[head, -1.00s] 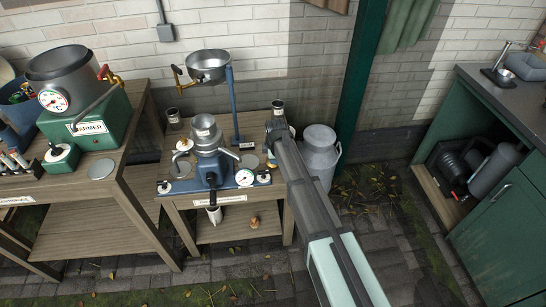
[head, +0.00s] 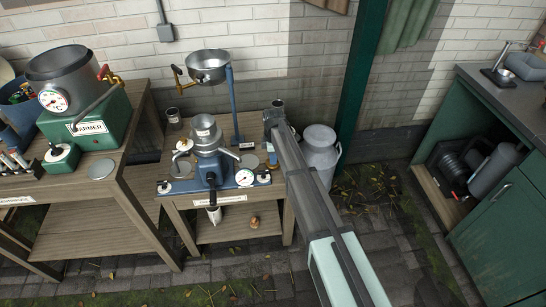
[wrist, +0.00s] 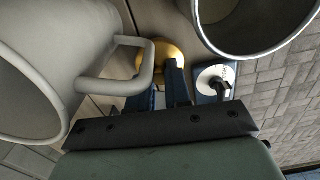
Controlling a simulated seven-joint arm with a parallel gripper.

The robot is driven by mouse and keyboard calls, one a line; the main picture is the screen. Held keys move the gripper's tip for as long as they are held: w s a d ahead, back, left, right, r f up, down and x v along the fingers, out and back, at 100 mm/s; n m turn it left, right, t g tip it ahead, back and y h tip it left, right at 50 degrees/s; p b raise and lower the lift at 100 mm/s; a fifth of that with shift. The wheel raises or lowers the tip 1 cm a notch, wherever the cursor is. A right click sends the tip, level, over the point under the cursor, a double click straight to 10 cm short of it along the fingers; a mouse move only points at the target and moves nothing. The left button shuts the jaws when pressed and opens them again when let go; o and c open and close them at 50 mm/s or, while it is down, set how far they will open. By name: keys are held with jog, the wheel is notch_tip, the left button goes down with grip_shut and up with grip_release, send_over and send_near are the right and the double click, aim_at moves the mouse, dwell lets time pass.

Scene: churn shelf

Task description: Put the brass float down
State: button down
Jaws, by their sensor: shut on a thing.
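The brass float shows in the wrist view as a rounded yellow-brass piece (wrist: 150,50) at my fingertips. My gripper (wrist: 167,72) is shut on it, with its two blue fingers close together. The fingers hide part of the float, and I cannot tell whether its underside touches anything. In the head view the end of my arm is over the right back of the low wooden bench (head: 265,208).
A grey can with a loop handle (wrist: 112,85) is close left of my fingers in the wrist view. An open metal vessel (wrist: 245,48) is close on the right. The separator (head: 208,150) and the bowl on a blue post (head: 208,72) stand left of my arm.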

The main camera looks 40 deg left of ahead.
jog(key=shift+f, duration=0.15)
jog(key=c, duration=1.1)
grip_release()
jog(key=shift+o, duration=0.2)
notch_tip(320, 180, up, 12)
jog(key=shift+r, duration=0.2)
